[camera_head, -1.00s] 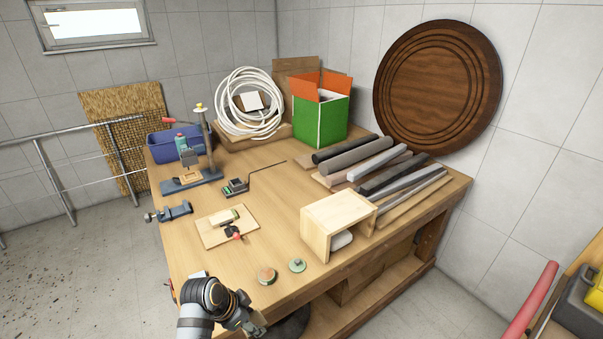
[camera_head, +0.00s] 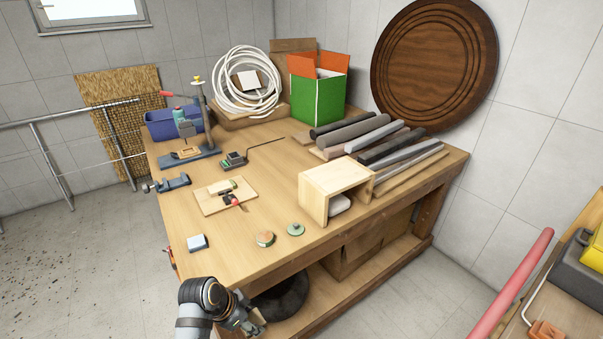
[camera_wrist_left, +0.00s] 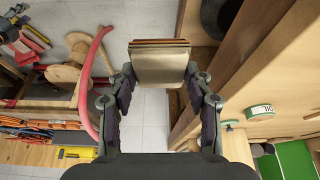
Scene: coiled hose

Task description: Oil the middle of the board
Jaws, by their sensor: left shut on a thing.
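A light wooden board (camera_head: 211,207) lies flat on the workbench, with a small pale block (camera_head: 220,186) and a red-and-black tool (camera_head: 232,200) on it. A large round dark wooden board (camera_head: 435,62) with ring grooves leans against the wall at the back right. My left gripper (camera_head: 252,322) is beyond the bench's near edge, apart from both boards. In the left wrist view my left gripper (camera_wrist_left: 160,88) is shut on a flat tan block (camera_wrist_left: 160,66) with layered brownish edges. I cannot tell what this block is. My right gripper is not in view.
Two small round tins (camera_head: 265,239) and a blue-and-white block (camera_head: 197,243) sit near the front edge. An open wooden box (camera_head: 338,182), several bars, a green carton (camera_head: 318,98) and a coiled white hose (camera_head: 222,88) stand farther back. The front-left bench top is mostly clear.

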